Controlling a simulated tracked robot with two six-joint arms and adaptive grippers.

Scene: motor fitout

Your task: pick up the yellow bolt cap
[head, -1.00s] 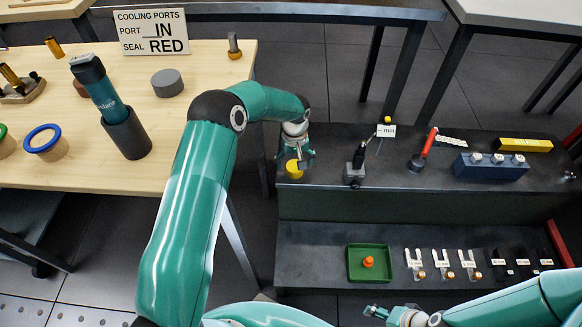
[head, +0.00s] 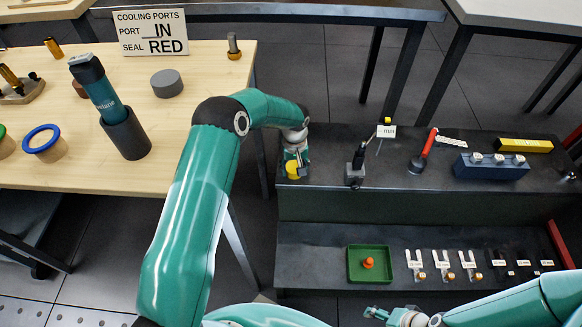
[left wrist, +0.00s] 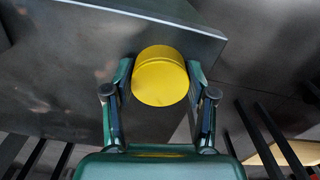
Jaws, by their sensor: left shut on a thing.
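The yellow bolt cap (head: 292,170) is at the left end of the dark bench's upper surface in the head view, partly covered by my left gripper (head: 297,164). In the left wrist view the yellow bolt cap (left wrist: 160,76) is a round yellow cylinder between the two fingers of my left gripper (left wrist: 160,85). The fingers are shut on its sides. I cannot tell whether the cap still touches the bench. My right gripper (head: 378,313) is at the bottom of the head view, in front of the lower shelf; its finger opening is too small to tell.
Right of the cap on the dark bench (head: 330,205) stand a dark stand (head: 355,170), a red-handled tool (head: 424,150) and a blue block (head: 490,167). A green tray (head: 368,264) is on the lower shelf. A wooden table (head: 190,130) is at left.

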